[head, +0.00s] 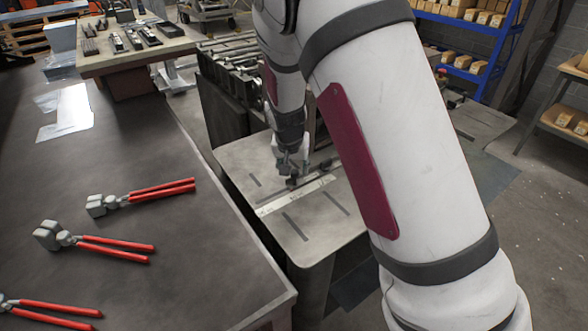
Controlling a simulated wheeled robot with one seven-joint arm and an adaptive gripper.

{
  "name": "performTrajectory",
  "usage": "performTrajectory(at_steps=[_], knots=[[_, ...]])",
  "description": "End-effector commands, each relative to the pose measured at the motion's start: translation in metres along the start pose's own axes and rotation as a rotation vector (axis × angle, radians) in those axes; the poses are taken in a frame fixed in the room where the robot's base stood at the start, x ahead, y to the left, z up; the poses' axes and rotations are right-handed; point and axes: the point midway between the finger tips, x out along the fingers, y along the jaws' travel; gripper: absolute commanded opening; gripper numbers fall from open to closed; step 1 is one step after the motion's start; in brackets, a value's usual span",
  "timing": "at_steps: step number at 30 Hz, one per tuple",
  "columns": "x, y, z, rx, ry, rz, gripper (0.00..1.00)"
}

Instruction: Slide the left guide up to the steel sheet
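My gripper (291,172) points down over the grey slotted machine table (262,158) in the middle of the head view. Its fingertips are at a small dark piece (292,184) beside a long pale bar (275,204) lying across the table. The fingers are too small to tell whether they are open or shut on that piece. I cannot tell which part here is the left guide. A steel sheet is not clearly seen on the machine; my arm hides its right side. Bright, flat metal pieces (68,112) lie on the dark workbench at left.
The dark workbench (190,270) holds several red-handled pliers (115,243) and stands close beside the machine table. A further table (110,62) with small tools is at the back left. Blue shelving (470,75) with boxes stands at the back right.

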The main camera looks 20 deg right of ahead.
Motion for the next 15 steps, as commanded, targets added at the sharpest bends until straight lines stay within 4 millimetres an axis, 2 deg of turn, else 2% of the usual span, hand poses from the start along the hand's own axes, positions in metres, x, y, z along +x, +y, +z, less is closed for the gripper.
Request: performTrajectory(at_steps=[6,15], knots=[[0.016,0.0,0.0,-0.001,0.0,-0.001,0.41],[0.017,0.0,0.0,-0.001,0.0,-0.001,0.41]])
